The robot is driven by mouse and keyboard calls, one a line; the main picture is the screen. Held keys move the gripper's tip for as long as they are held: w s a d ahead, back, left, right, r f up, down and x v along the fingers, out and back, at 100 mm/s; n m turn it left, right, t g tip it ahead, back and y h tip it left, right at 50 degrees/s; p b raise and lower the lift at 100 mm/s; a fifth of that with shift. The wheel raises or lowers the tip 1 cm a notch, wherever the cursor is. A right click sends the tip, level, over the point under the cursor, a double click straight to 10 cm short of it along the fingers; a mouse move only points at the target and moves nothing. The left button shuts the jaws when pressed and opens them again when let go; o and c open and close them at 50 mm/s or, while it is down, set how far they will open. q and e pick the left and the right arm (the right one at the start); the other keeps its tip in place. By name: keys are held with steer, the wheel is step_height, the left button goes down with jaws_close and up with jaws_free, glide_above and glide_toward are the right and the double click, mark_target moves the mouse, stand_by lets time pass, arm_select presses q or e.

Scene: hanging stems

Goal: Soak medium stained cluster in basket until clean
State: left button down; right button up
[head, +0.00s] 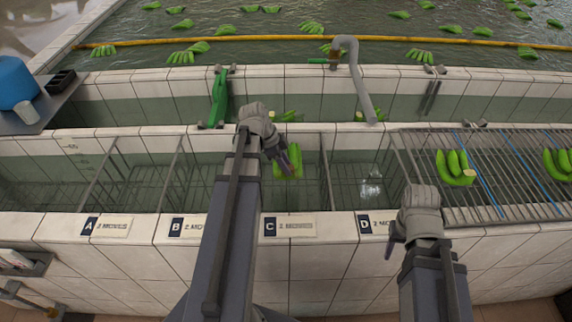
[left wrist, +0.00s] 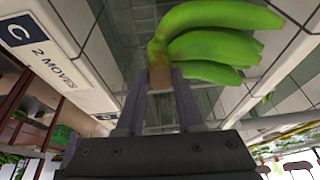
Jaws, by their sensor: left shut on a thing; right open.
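A green banana cluster (head: 288,163) is at basket C, below my left gripper (head: 284,160) in the head view. In the left wrist view the cluster (left wrist: 205,45) has a brownish stain near its crown, and the left gripper (left wrist: 160,85) is shut on the crown. The cluster is over the wire basket C (head: 323,175); I cannot tell how deep it sits. My right gripper (head: 398,235) is open and empty over the tiled front edge by label D.
Labels A (head: 105,227), B (head: 190,227), C (head: 290,227) and D (head: 375,223) mark the wall. A rack (head: 480,195) at the right holds banana clusters (head: 455,165). A grey curved pipe (head: 358,80) and a green tool (head: 218,97) stand behind the trough.

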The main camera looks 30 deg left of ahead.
step_height(320, 180, down, 14)
steer(key=b, duration=1.3)
steer(key=shift+f+b, duration=0.55)
steer(key=shift+b, duration=0.15)
stand_by(5.4)
